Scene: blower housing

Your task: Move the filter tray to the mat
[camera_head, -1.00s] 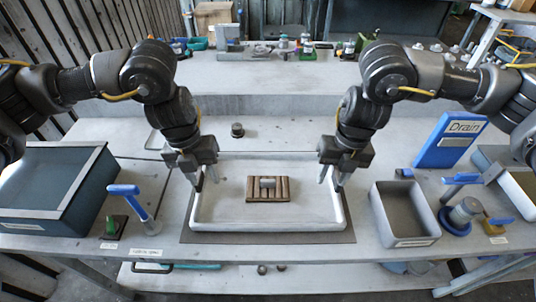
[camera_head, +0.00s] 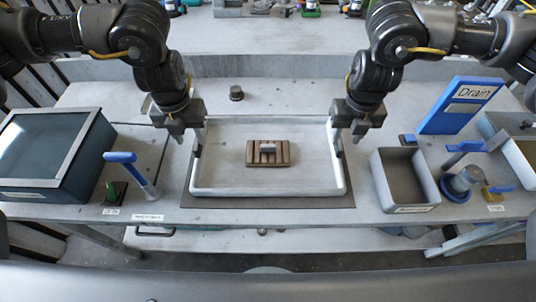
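A shallow white rectangular tray (camera_head: 268,190) lies flat at the middle of the bench, on a dark grey mat (camera_head: 270,202) that shows along its front and sides. A brown slatted block (camera_head: 250,160) with a small grey handle lies inside the tray. My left gripper (camera_head: 200,143) points down at the tray's left wall. My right gripper (camera_head: 338,143) points down at its right wall. The fingers of both are at the walls, but whether they press on them is too small to tell.
A dark glass-topped bin (camera_head: 50,155) and a blue-handled tool (camera_head: 135,172) stand left. A grey open bin (camera_head: 405,180), a blue-based fixture (camera_head: 460,182) and a blue "Drain" sign (camera_head: 460,105) stand right. A small dark knob (camera_head: 236,92) sits behind the tray.

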